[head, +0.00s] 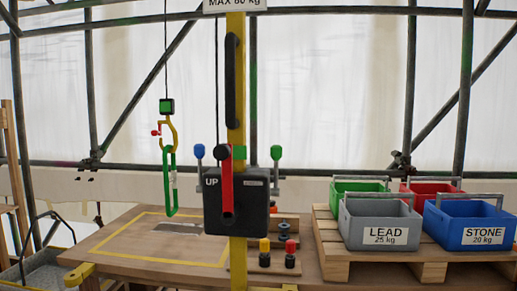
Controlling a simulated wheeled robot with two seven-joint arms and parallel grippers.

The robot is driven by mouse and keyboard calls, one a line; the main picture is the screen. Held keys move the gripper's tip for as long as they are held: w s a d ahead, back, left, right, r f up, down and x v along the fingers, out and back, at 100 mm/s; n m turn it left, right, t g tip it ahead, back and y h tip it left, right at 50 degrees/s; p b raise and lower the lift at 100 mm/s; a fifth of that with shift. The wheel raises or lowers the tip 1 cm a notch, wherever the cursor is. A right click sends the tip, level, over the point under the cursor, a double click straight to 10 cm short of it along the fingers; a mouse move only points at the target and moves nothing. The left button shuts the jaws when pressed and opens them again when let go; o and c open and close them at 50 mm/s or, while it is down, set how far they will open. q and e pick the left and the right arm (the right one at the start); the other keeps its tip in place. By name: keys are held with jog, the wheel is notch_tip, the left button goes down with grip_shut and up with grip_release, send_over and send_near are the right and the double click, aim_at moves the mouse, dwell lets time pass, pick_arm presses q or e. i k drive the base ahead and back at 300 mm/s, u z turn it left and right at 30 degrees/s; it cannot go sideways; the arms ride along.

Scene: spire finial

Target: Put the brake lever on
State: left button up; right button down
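A black winch box (252,207) marked "UP" is fixed to the upright yellow post (236,75) in the middle of the head view. A blue-topped handle (198,152) and a green-topped handle (276,153) stand up on either side of the post. Neither of my grippers shows in the head view.
A yellow hook (168,132) hangs on a cable, with a green link (169,185) below it over the wooden table (130,240). A pallet (345,255) at right bears a grey LEAD crate (380,222), a blue STONE crate (470,224), and green and red crates behind.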

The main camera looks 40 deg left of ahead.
aim_at(276, 151)
jog(key=u, duration=0.85)
jog(key=i, duration=0.75)
jog(key=u, duration=0.85)
